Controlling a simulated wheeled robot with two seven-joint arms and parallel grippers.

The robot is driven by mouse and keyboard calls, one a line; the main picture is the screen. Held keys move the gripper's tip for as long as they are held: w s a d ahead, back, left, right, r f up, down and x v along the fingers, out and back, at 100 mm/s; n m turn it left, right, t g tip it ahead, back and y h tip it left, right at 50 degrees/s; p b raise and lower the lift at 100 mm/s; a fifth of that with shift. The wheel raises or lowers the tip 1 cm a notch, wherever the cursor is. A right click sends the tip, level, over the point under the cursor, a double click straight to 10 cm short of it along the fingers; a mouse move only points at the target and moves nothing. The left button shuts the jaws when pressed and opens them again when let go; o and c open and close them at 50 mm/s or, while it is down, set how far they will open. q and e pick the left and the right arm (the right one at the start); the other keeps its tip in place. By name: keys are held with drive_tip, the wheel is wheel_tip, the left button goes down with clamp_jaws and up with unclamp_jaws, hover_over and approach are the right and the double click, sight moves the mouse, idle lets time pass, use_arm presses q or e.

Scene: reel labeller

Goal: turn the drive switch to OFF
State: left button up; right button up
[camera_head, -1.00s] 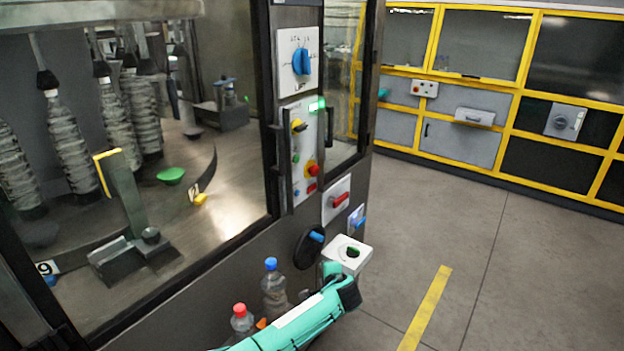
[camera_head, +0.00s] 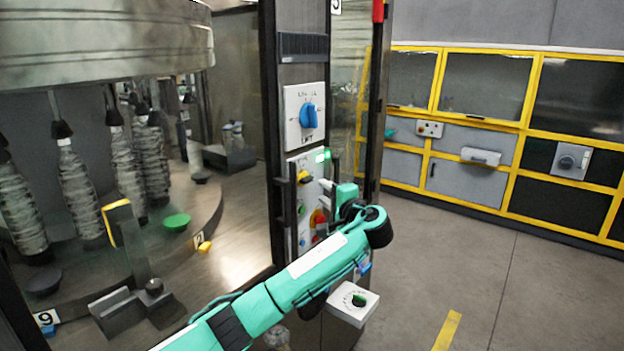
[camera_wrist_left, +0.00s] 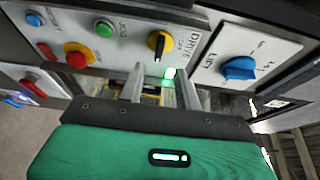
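In the head view the switch (camera_head: 303,177) is the small yellow-and-black knob near the panel's top. My left gripper (camera_wrist_left: 160,82) is open and empty, its two fingers apart and pointing at the panel just short of the switch. In the head view my left gripper (camera_head: 326,190) is in front of the panel, hiding part of its lower half. My right gripper is not in view.
A green lamp (camera_wrist_left: 170,73) glows beside the switch. Green (camera_wrist_left: 104,28) and blue (camera_wrist_left: 34,19) buttons and a red mushroom button (camera_wrist_left: 77,55) sit on the same panel. A blue rotary knob (camera_head: 308,116) is above. A white box (camera_head: 351,304) stands below. Floor to the right is clear.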

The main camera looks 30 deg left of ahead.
sight(309, 182)
use_arm(q)
drive_tip(key=p+x, duration=0.2)
drive_tip(key=x, duration=0.4)
drive_tip(key=shift+w+a+r, duration=0.1)
drive_tip(key=shift+w+a, duration=0.05)
drive_tip(key=shift+a, duration=0.1)
drive_tip(key=shift+w+a, duration=0.3)
drive_tip(key=shift+a, duration=0.35)
drive_tip(key=shift+c, duration=0.4)
clamp_jaws()
